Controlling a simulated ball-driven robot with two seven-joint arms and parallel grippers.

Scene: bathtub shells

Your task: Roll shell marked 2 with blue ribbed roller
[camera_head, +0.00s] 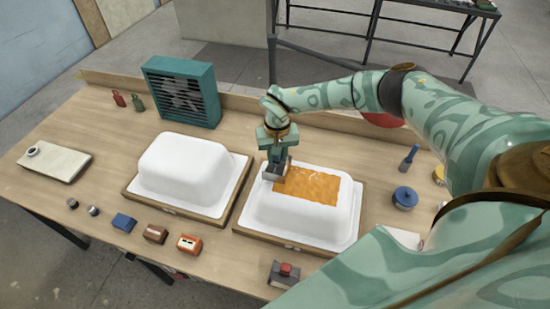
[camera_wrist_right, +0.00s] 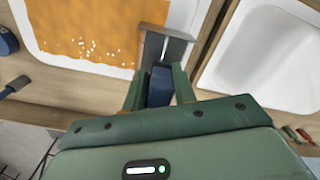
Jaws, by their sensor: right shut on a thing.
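Two white upturned tub shells sit on wooden-edged bases, the left shell (camera_head: 183,168) bare and the right shell (camera_head: 300,218) with an orange patch (camera_head: 308,185) on top. I cannot read a number on either. In the wrist view the orange patch (camera_wrist_right: 85,25) has several white specks. My right gripper (camera_head: 277,160) is at the back left corner of the right shell's top. Contact and ribs cannot be made out. My left gripper is not in view.
A teal fan (camera_head: 182,90) stands at the back. A red-buttoned box (camera_head: 284,273) is front right. A blue tin (camera_head: 404,198) and blue-handled brush (camera_head: 410,157) lie right of the orange-patched shell.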

